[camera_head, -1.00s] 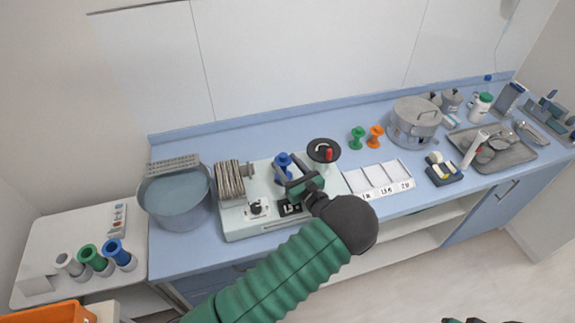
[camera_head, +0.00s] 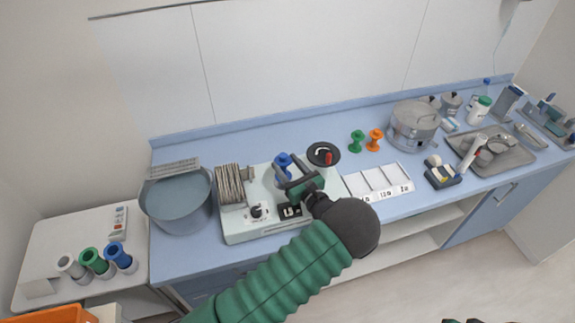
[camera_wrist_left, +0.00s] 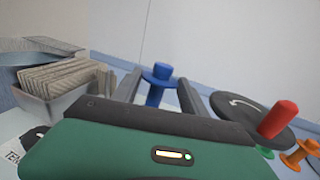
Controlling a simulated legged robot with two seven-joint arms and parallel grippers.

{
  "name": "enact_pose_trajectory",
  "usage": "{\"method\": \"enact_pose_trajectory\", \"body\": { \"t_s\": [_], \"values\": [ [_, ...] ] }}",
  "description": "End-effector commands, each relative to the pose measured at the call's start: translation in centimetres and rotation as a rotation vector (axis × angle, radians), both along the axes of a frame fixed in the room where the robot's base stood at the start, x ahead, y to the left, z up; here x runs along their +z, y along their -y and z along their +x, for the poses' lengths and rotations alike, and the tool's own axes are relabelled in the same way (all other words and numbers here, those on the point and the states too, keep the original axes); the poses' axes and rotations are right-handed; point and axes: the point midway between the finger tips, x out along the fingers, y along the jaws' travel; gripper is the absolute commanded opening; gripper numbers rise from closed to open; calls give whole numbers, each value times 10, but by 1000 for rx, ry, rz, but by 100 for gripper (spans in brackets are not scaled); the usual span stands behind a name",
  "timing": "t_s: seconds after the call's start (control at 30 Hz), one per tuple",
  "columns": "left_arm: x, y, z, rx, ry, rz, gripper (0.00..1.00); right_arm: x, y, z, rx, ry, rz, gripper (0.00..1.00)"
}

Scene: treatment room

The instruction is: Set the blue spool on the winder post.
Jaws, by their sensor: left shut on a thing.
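The blue spool (camera_head: 283,160) is upright above the pale winder machine (camera_head: 266,189) on the blue counter. My left gripper (camera_head: 291,171) reaches over the machine and is shut on the spool. In the left wrist view the spool (camera_wrist_left: 158,82) stands between the two grey fingers. The winder post cannot be made out; the spool and gripper may hide it. I cannot tell whether the spool touches the machine. A small dark green part at the bottom edge of the head view may be my right gripper (camera_head: 468,321); its jaws do not show.
A black crank disc (camera_head: 323,154) with a red knob is right of the spool. Green (camera_head: 357,140) and orange (camera_head: 375,139) spools stand beyond it. A grey basin (camera_head: 177,200) is left, a white sectioned tray (camera_head: 377,180) right, and a steel pot (camera_head: 414,126) farther right.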

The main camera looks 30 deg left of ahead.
Motion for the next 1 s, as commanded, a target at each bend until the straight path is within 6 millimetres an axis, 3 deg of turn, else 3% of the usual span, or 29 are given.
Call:
{"method": "enact_pose_trajectory", "body": {
  "t_s": [1.0],
  "values": [
    [-15, 0, 0, 0, 0, 0, 0, -10, 0, 0, 0, 0, 0, 36]
  ]
}}
